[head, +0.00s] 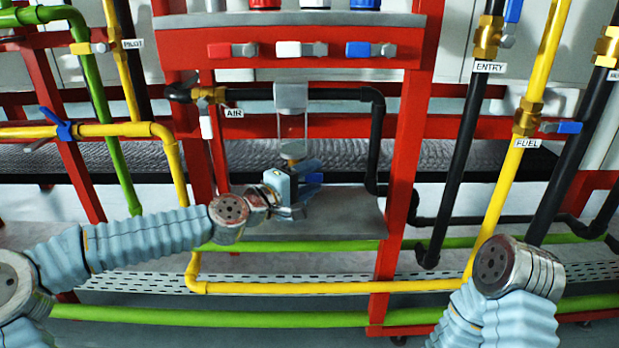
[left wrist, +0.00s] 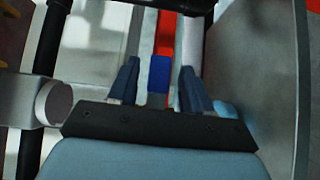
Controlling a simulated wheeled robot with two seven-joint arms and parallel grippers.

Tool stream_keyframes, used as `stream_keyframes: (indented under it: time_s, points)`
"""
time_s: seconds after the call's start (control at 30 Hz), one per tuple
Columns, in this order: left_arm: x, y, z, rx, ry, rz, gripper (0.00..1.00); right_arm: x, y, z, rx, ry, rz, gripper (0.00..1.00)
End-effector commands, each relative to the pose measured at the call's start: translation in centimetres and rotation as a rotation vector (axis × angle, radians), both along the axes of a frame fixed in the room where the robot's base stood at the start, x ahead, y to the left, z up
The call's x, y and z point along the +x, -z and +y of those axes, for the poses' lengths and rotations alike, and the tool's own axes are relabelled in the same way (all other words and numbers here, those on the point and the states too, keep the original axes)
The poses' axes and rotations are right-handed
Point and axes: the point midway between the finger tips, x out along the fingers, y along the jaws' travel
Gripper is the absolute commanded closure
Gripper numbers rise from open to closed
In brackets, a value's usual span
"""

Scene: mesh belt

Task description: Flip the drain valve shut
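A clear-bowled unit (head: 291,125) hangs on the black pipe near the AIR tag, with a brass fitting (head: 294,150) below it. I take this lower fitting to be the drain valve; no drain tag is readable. My left gripper (head: 312,180) is just below it and hides most of it. In the left wrist view, the left gripper (left wrist: 159,85) is open, its two fingers on either side of a blue-tipped lever (left wrist: 159,74). Gaps show between the lever and both fingers. My right arm is at the lower right; its gripper is out of view.
A grey shelf (head: 340,222) lies under the left gripper. Red frame posts (head: 400,160) stand on both sides. A black pipe (head: 376,140) drops close to the right. Other levers sit on the upper rail and on the ENTRY and FUEL (head: 525,118) pipes.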

Motion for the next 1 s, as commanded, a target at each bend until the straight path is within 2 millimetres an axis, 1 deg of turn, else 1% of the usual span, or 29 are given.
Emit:
stream_keyframes:
  time_s: [0.17, 0.3, 0.37, 0.47, 0.7, 0.83, 1.0]
  points:
    - [0.0, 0.0, 0.1, -0.001, -0.001, -0.001, 0.51, 0.0, 0.0, 0.0, 0.0, 0.0, 0.0, 1.0]
    - [-0.7, 0.0, 0.9, -0.001, -0.002, 0.0, 0.51, 0.0, 0.0, 0.0, 0.0, 0.0, 0.0, 1.0]
    - [-1.4, 0.0, 1.6, -0.001, -0.003, 0.001, 0.51, 0.0, 0.1, 0.0, 0.0, 0.0, 0.0, 1.0]
    - [-2.9, 0.0, 3.3, 0.001, -0.005, 0.001, 0.51, 0.0, 0.0, 0.0, 0.0, 0.0, 0.0, 1.0]
    - [-6.8, -0.1, 7.1, -0.001, -0.004, 0.003, 0.51, 0.0, -0.4, 0.0, 0.0, 0.0, 0.001, 1.0]
    - [-8.3, -0.2, 8.6, -0.001, -0.004, 0.002, 0.51, 0.0, -0.7, 0.0, 0.0, 0.0, 0.001, 1.0]
    - [-9.5, -0.2, 9.6, -0.001, -0.001, 0.001, 0.51, 0.0, -0.9, 0.0, 0.0, -0.001, 0.002, 1.0]
